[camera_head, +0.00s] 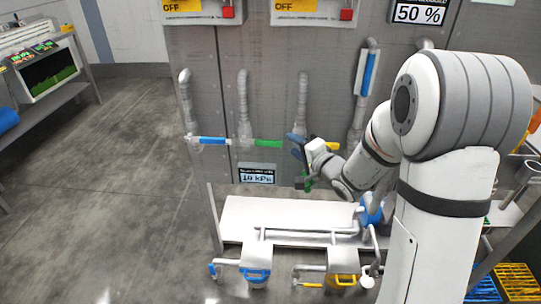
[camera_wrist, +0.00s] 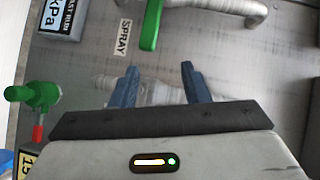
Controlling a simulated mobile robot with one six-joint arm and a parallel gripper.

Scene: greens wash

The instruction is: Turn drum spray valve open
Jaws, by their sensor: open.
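A bar-shaped green valve handle (camera_head: 268,143) lies level across a pipe on the grey panel in the head view. In the wrist view the green handle (camera_wrist: 150,25) is at the top, beside a SPRAY label (camera_wrist: 122,38). My gripper (camera_head: 297,146) is just right of the handle in the head view. Its two blue fingers (camera_wrist: 160,80) are apart and empty in the wrist view, with the handle beyond them and no contact seen. A pale pipe shows behind the fingers. The gripper partly hides the panel there.
A blue handle (camera_head: 212,140) is left of the green one, a yellow handle (camera_head: 332,145) right of my gripper. A kPa display (camera_head: 256,173) is below. A green fitting with a red tip (camera_wrist: 36,98) stands out at the wrist view's left. A white shelf (camera_head: 240,215) lies below.

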